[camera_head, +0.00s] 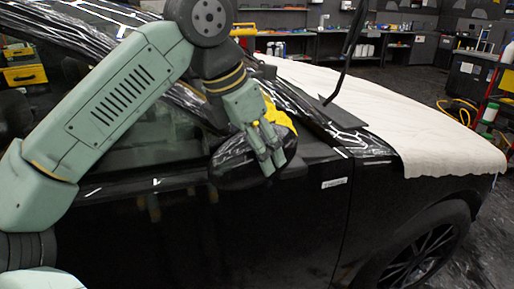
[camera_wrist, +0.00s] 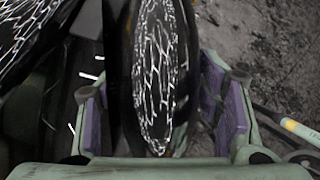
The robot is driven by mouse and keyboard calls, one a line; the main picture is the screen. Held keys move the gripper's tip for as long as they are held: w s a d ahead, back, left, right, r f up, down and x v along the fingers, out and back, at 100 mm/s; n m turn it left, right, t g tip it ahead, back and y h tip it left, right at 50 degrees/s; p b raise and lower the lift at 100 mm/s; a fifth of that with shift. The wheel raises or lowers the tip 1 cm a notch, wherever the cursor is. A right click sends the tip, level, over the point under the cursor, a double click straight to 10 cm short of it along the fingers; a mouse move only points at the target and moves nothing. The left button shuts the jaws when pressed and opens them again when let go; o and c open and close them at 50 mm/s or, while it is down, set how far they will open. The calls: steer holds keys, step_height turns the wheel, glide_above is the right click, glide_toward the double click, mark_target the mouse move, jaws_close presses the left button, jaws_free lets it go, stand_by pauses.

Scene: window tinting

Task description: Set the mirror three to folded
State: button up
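The black side mirror (camera_head: 232,165) is on the door of the black car, at the front corner of the side window. It seems to stick out from the door. My gripper (camera_head: 271,165) is at the mirror, pointing down, and hides part of it. In the wrist view the mirror (camera_wrist: 155,60) shows as a dark, glossy oval with bright reflections. It stands between the two purple-padded fingers of my gripper (camera_wrist: 160,98). The fingers are apart, with a visible gap on each side of the mirror. I cannot see a clear touch.
A white cloth (camera_head: 400,115) covers the hood. A thin dark upright part (camera_head: 347,55) rises near the windshield. The car door (camera_head: 230,235) lies close under my arm. Workbenches (camera_head: 320,45) stand at the back. A red stand with yellow hose (camera_head: 490,100) is at the right.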

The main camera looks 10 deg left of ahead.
steer(key=o, duration=1.7)
steer(key=shift+w, duration=0.1)
steer(key=shift+c, duration=0.2)
steer(key=v, duration=1.2)
steer(key=shift+a, duration=0.1)
